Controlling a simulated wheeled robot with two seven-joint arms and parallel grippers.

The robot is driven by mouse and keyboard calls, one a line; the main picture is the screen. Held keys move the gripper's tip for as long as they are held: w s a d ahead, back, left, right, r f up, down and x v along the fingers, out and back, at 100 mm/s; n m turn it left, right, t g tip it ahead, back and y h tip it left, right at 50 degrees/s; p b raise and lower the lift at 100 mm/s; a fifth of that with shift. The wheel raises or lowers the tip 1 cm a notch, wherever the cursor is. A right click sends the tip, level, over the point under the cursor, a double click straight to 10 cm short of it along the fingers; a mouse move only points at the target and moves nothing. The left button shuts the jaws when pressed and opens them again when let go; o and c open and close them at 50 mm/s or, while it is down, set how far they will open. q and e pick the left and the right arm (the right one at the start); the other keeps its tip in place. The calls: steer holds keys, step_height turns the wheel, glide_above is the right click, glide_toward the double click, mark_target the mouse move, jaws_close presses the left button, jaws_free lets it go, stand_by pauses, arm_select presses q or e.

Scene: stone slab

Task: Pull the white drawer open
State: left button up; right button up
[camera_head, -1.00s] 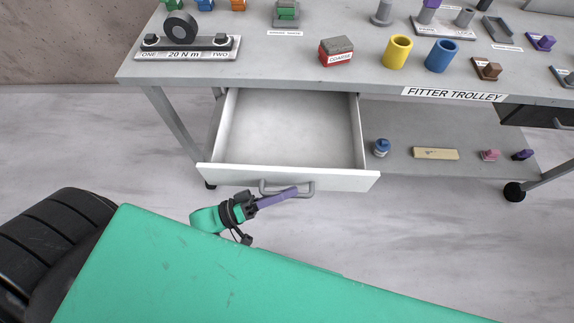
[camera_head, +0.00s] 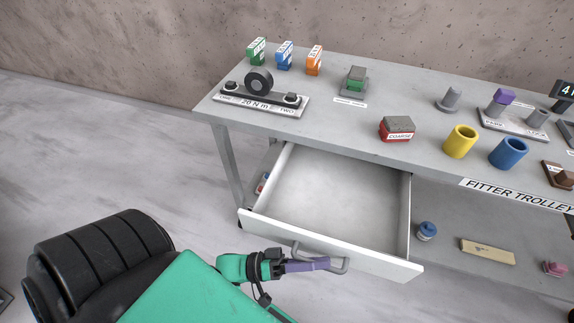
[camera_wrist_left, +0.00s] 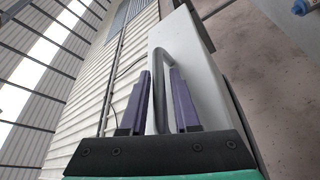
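The white drawer (camera_head: 330,251) is pulled well out from under the trolley top, and its empty inside shows in the head view. Its grey bar handle (camera_head: 336,267) is on the front panel. My left gripper (camera_head: 318,264), with purple fingers, is at the handle. In the left wrist view the handle (camera_wrist_left: 163,62) passes between the two fingers of the gripper (camera_wrist_left: 160,85). The fingers stand apart, and a gap shows beside the bar, so they look open around it. Beyond it is the white drawer front (camera_wrist_left: 197,85). My right gripper is out of view.
The grey trolley top (camera_head: 330,118) carries a red and grey block (camera_head: 397,129), a yellow cup (camera_head: 461,142) and a blue cup (camera_head: 508,153). A lower shelf holds a blue knob-like part (camera_head: 426,231) and a tan bar (camera_head: 487,251).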

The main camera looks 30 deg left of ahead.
arm_select(q)
steer(key=b+v, duration=0.2)
steer(key=v, duration=1.2)
steer(key=shift+s+a, duration=0.2)
steer(key=shift+a, duration=0.05)
